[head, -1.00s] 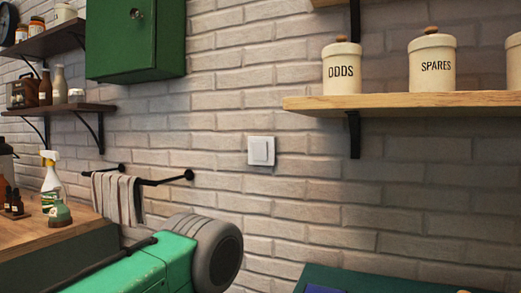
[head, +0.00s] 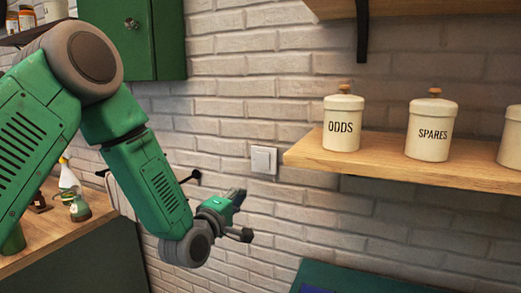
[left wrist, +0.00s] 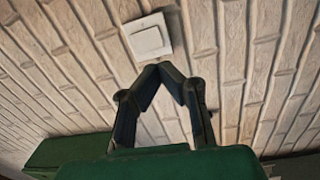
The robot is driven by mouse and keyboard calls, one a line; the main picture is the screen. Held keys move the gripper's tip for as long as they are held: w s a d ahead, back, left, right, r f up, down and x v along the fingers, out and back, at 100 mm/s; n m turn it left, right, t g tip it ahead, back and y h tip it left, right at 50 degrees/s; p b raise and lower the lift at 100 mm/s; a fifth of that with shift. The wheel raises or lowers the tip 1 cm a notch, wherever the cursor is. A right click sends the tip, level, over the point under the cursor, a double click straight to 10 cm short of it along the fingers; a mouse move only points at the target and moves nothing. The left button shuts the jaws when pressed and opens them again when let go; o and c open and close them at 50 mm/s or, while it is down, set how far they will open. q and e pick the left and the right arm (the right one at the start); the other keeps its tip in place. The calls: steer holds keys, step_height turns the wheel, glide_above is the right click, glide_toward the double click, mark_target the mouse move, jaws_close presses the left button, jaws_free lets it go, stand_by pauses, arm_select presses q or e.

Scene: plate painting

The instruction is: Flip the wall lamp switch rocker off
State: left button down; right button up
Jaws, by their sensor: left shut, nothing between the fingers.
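The white wall lamp switch (head: 263,160) with its rocker is on the brick wall, left of the wooden shelf in the head view. It also shows in the left wrist view (left wrist: 148,38), at the top, just beyond my fingertips. My left gripper (head: 240,194) is below and left of the switch in the head view. In the left wrist view its fingers (left wrist: 163,70) meet at the tips, shut with nothing between them. The tips appear apart from the switch. The rocker's tilt is too small to tell. My right gripper is not in view.
A wooden shelf (head: 420,175) with an ODDS canister (head: 343,125) and a SPARES canister (head: 431,130) juts out right of the switch. A green cabinet (head: 155,40) hangs at upper left. A towel rail end (head: 194,176) sticks out behind my left arm. The wall around the switch is clear.

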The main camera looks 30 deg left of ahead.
arm_select(q)
step_height(320, 180, up, 3)
steer(key=a+n, duration=0.1)
steer(key=a, duration=0.1)
steer(key=p, duration=0.2)
glide_toward(261, 157)
steer(key=shift+t, duration=0.4)
steer(key=w, duration=0.2)
steer(key=w+p, duration=0.1)
steer(key=w, duration=0.2)
steer(key=w+a, duration=0.1)
steer(key=w, duration=0.1)
steer(key=shift+w, duration=0.2)
steer(key=shift+w+d+p, duration=0.2)
steer(key=shift+w+p, duration=0.1)
steer(key=shift+d+r, duration=0.1)
steer(key=shift+d, duration=0.05)
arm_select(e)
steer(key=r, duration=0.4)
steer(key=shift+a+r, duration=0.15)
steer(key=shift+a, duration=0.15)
